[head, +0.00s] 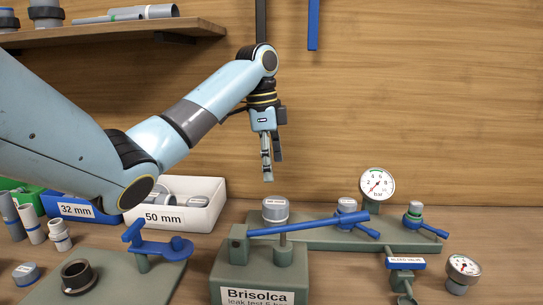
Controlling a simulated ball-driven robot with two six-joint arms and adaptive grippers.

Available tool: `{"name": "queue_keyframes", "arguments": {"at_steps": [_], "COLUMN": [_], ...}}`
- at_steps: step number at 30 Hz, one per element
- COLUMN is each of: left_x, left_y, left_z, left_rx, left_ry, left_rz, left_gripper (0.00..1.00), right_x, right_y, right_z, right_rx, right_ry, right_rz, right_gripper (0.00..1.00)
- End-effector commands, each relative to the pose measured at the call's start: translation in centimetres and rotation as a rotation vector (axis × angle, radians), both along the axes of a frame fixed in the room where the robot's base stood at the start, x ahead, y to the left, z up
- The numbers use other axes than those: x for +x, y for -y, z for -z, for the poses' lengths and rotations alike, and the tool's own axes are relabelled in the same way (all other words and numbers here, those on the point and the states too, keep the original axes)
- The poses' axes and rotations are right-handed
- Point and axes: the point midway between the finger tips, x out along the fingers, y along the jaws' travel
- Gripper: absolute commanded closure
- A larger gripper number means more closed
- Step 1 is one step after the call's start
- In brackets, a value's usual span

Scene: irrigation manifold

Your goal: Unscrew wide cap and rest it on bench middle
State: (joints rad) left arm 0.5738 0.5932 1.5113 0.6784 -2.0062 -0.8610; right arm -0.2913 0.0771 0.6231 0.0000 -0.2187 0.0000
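A wide grey cap (275,208) sits upright at the left end of the green manifold base (318,236), behind the blue lever. It appears to be the widest cap on that base. My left gripper (268,178) hangs pointing down above this cap, apart from it, with nothing visible held. Its fingers show nearly edge-on, so their opening is unclear. The wooden bench (330,285) is bare in the front middle, right of the leak-test block. My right gripper is out of view.
A blue lever (310,225) crosses the leak-test block (260,270) in front of the cap. A smaller cap (347,205), a gauge (377,185) and a blue-handled valve (414,215) stand to the right. A white bin (178,218) stands left, below a shelf (110,33).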

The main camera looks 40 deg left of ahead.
Motion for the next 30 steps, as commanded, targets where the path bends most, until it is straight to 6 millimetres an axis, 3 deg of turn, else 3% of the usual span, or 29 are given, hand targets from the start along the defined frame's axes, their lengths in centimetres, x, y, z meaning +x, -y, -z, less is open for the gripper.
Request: {"name": "queue_keyframes", "arguments": {"at_steps": [5, 7, 16, 21, 30], "left_x": [0.1, 0.2, 0.6, 0.7, 0.7], "left_y": [0.3, 0.4, 0.9, 1.0, 1.0], "left_z": [3.1, 4.2, 9.0, 10.3, 10.4], "left_rx": [-0.001, -0.003, -0.002, 0.0, 0.0], "left_ry": [-0.004, -0.005, -0.004, -0.003, -0.001], "left_rz": [-0.001, 0.0, 0.0, -0.001, 0.0], "left_gripper": [0.13, 0.13, 0.13, 0.13, 0.13], "right_x": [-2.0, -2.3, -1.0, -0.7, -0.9], "right_y": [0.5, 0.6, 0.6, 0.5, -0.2], "right_z": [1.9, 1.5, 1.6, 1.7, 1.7], "right_rx": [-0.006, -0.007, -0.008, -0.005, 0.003], "right_ry": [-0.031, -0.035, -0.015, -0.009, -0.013], "right_rz": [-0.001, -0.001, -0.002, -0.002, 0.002], "right_gripper": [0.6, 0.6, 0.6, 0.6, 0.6]}}
